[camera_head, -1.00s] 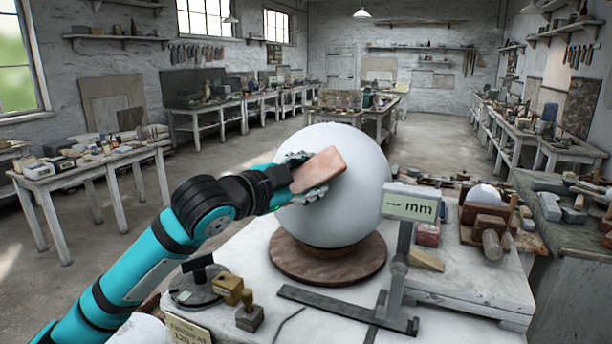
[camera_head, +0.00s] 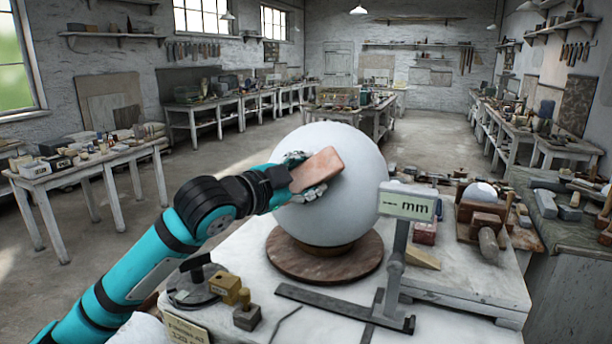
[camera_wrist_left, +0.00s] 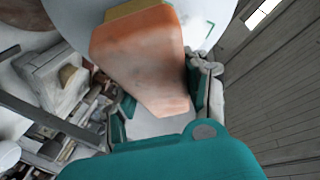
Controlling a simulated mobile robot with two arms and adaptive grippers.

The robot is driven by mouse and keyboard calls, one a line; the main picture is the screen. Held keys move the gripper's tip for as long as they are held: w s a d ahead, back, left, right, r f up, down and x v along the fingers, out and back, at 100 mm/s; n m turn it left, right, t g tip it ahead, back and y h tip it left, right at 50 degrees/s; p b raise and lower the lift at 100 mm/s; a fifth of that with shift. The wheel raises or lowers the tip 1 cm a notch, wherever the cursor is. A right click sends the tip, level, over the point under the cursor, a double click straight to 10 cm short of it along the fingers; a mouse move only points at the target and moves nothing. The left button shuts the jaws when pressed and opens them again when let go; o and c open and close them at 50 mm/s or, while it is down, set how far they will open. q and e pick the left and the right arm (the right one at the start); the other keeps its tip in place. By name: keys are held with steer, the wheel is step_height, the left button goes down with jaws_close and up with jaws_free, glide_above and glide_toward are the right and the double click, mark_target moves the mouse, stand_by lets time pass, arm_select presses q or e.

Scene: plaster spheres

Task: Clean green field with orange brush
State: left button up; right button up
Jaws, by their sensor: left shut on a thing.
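A worn orange-pink block (camera_head: 317,170) is in my left gripper (camera_head: 304,176). In the left wrist view the same block (camera_wrist_left: 140,60) is wide, with a more orange far edge; I see no bristles. My left gripper is shut on it, in front of the left side of a large white plaster sphere (camera_head: 358,170). The block overlaps the sphere in the picture; I cannot tell whether they touch. The sphere rests on a round brown base (camera_head: 290,259). My right gripper is not in view.
A grey gauge with an "mm" display (camera_head: 408,204) stands right of the sphere. Small metal weights (camera_head: 246,316) and a dark round tool (camera_head: 195,288) lie at the front left of the white tabletop (camera_head: 450,325). Wooden blocks and tools crowd the right.

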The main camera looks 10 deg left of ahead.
arm_select(q)
steer(key=shift+w, duration=0.1)
steer(key=shift+a+f, duration=0.2)
steer(key=shift+a, duration=0.1)
steer(key=shift+s+a+f, duration=0.3)
steer(key=shift+a+f, duration=0.15)
steer(key=shift+a, duration=0.15)
steer(key=shift+r, duration=0.1)
